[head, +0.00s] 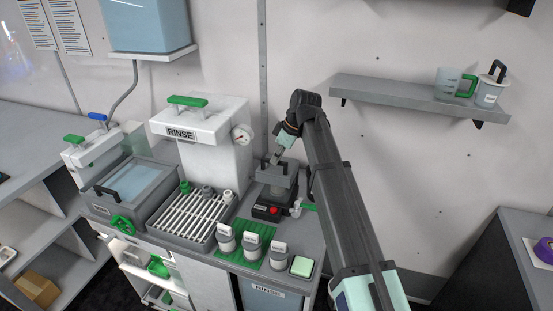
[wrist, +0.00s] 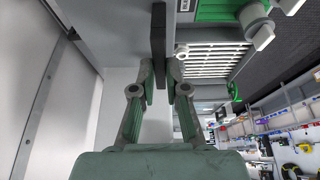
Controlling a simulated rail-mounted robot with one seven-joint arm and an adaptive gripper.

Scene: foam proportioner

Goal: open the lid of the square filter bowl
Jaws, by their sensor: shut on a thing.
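The square filter bowl (head: 272,193) is a small dark grey square unit near the right end of the counter, right of the white RINSE housing. Its grey lid (head: 284,178) is on top; I cannot tell whether it is slightly raised. My gripper (head: 274,160) is over the lid, partly hidden by my arm coming from the right. In the wrist view my gripper (wrist: 161,72) is shut on a dark upright bar, the lid handle (wrist: 158,40), which runs between the fingertips. A grey flat surface, likely the lid, lies beside the bar.
The RINSE housing (head: 205,135) stands close on the left. A wall shelf (head: 390,92) is at upper right.

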